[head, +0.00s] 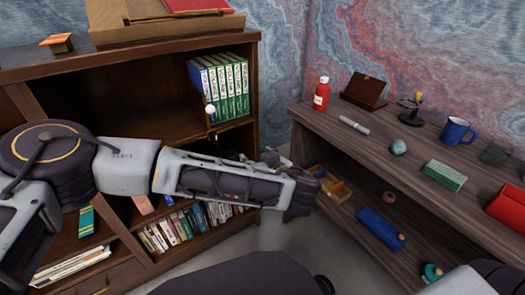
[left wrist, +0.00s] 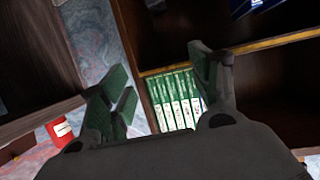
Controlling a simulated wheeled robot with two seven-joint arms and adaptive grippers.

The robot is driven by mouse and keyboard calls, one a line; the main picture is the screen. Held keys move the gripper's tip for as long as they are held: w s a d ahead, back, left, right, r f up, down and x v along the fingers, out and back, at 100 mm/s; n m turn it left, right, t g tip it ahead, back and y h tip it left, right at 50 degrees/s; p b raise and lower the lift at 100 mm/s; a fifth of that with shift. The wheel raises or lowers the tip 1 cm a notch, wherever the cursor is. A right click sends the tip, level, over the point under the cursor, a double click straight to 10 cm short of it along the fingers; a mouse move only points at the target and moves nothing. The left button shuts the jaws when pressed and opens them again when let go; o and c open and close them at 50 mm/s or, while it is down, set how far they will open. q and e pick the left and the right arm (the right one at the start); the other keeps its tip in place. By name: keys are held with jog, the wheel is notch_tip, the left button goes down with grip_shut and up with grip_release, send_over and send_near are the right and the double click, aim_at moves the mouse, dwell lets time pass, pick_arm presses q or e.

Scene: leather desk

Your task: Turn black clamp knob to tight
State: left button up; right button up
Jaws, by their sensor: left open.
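A small black stand-like object with a yellow part (head: 411,108) is on the right desk in the head view; it may be the clamp, but its knob is too small to make out. My left gripper (head: 272,157) is in the gap between bookcase and desk, well left of that object and apart from it. In the left wrist view my left gripper (left wrist: 166,85) has its green-padded fingers spread, with nothing between them. The clamp does not show clearly in that view. My right gripper is not seen.
The desk (head: 345,145) carries a red bottle (head: 321,94), a brown box (head: 364,91), a white marker (head: 354,125), a blue mug (head: 456,132) and a green block (head: 444,176). The bookcase (head: 130,98) with green-white books (head: 228,88) stands left.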

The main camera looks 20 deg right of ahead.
pick_arm(q)
jog(key=shift+w+d+r+g+h+p, duration=0.2)
jog(key=shift+w+d+g+h+p, duration=0.1)
jog(key=shift+d+g+p, duration=0.25)
jog(key=shift+w+d+r+g+h+p, duration=0.2)
jog(key=shift+d+g+h+p, duration=0.15)
jog(key=shift+d+p, duration=0.3)
jog(key=shift+m, duration=0.5)
